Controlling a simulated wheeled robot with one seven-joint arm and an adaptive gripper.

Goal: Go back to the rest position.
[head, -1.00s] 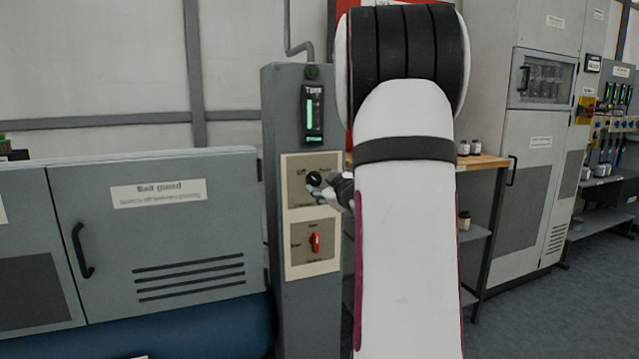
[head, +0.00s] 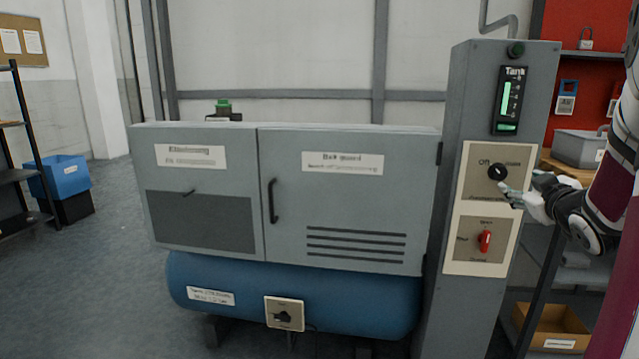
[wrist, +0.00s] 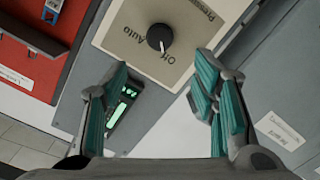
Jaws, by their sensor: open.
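My gripper (head: 512,194) is at the right in the head view, close in front of the upper plate of a grey control column (head: 457,150). In the wrist view my gripper (wrist: 160,100) has its teal-padded fingers spread apart with nothing between them. A black rotary knob (head: 498,172) sits on the upper plate just beyond the fingertips. It also shows in the wrist view (wrist: 160,37), beside the printed words Off and Auto, apart from the fingers. No rest position is marked in view.
A red switch (head: 485,241) is on the lower plate. A lit tank gauge (head: 508,100) is above. A grey cabinet (head: 350,215) over a blue tank (head: 340,305) stands left of the column. A shelf with a grey bin (head: 580,148) is at the right.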

